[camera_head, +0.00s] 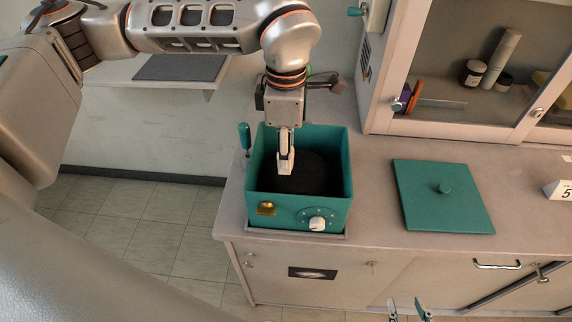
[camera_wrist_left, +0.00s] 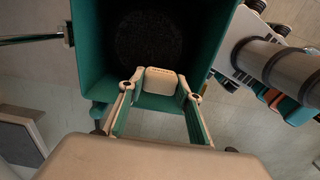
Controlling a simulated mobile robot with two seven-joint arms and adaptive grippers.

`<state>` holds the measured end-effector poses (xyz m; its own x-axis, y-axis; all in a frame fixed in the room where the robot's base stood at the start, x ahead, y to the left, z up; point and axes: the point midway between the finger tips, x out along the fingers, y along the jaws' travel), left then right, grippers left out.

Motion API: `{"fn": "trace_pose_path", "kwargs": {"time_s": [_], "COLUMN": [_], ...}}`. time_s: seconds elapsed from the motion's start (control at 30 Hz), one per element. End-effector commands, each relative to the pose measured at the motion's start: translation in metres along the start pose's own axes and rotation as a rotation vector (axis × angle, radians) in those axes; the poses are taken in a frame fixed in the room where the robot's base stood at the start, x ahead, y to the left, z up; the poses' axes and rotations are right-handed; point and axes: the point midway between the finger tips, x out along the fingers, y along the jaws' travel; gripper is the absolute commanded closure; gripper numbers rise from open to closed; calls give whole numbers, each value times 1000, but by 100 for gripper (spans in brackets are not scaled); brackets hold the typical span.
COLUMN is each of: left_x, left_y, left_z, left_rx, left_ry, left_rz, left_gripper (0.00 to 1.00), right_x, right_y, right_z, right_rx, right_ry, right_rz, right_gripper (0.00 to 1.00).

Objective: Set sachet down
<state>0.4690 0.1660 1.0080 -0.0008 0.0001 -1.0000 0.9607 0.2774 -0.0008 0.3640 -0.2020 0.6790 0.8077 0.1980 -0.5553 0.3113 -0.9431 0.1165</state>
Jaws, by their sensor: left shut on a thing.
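My left gripper (camera_head: 285,166) points down inside an open teal box (camera_head: 330,180) on the counter. It is shut on a small cream sachet (camera_wrist_left: 160,82), which shows between its fingertips in the left wrist view. The sachet is above the dark round bottom (camera_wrist_left: 150,38) of the box; I cannot tell whether it touches it. In the head view the fingers largely hide the sachet. My right gripper (camera_head: 408,310) shows only its two fingertips at the bottom edge. They are apart, with nothing visible between them.
A teal lid (camera_head: 440,195) with a knob lies flat on the counter (camera_head: 378,220) right of the box. A glass-fronted cabinet (camera_head: 390,120) with jars stands behind it. A numbered card (camera_head: 560,190) is at the far right. The counter is bare between box and lid.

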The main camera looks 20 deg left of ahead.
Motion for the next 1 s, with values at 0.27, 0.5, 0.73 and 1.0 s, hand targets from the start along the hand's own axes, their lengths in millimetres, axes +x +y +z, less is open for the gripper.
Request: {"fn": "trace_pose_path", "kwargs": {"time_s": [0.27,0.5,0.73,1.0], "left_x": [23,47,47,49], "left_y": [-1,0,0,0], "left_z": [0,0,0,0], "left_rx": [1,1,1,1], "left_ry": [1,-1,0,0], "left_rz": [-3,0,0,0], "left_gripper": [81,81,81,49], "right_x": [-1,-2,-1,0], "right_y": [1,1,0,0], "right_z": [-4,-4,0,2], "right_rx": [0,0,1,1], "right_ry": [5,3,-2,-4], "right_rz": [1,1,0,0], "right_gripper": [60,60,60,60]}}
